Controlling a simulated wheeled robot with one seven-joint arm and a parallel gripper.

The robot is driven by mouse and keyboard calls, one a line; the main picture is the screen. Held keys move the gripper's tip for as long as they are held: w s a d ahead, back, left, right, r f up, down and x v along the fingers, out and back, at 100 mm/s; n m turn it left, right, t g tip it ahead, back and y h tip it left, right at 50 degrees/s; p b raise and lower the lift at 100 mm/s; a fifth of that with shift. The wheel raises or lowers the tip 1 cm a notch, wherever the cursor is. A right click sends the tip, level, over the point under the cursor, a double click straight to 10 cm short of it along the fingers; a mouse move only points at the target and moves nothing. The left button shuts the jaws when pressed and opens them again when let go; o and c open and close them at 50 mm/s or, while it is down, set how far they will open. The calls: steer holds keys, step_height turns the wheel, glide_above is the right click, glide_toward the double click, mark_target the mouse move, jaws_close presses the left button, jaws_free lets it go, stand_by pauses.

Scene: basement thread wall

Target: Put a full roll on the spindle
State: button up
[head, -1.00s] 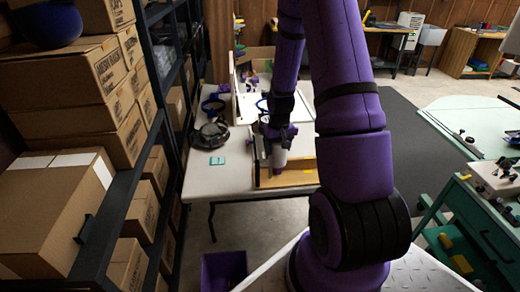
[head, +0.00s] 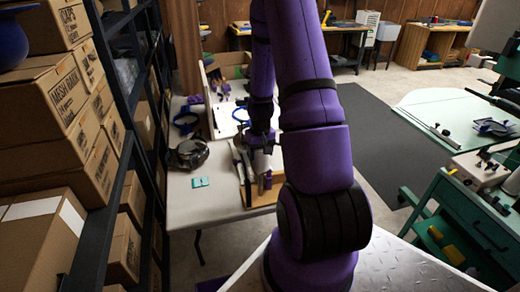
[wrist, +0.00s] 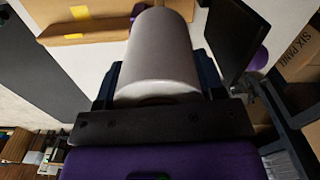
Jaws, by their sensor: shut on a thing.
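A pale grey-white roll (wrist: 160,55) is between the jaws of my gripper (wrist: 160,85) in the wrist view, its round end facing the camera. In the head view my gripper (head: 261,140) points down over the near end of the white table, with the pale roll (head: 262,160) below it, partly hidden by my arm. The roll is above or beside a wooden tray (head: 252,198); I cannot tell whether they touch. The tray also shows at the top left of the wrist view (wrist: 112,25). I cannot make out the spindle clearly.
The white table (head: 205,210) carries a dark round item (head: 191,154) and a teal piece (head: 200,182). A dark shelf with cardboard boxes (head: 45,135) stands close on the left. A green cart (head: 470,220) stands right. Grey floor matting (head: 375,135) is clear.

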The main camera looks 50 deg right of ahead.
steer(key=shift+f, duration=4.55)
steer(key=shift+f, duration=0.1)
steer(key=o, duration=1)
steer(key=shift+o, duration=0.2)
step_height(320, 180, up, 11)
steer(key=shift+s+f, duration=0.1)
steer(key=shift+s, duration=0.05)
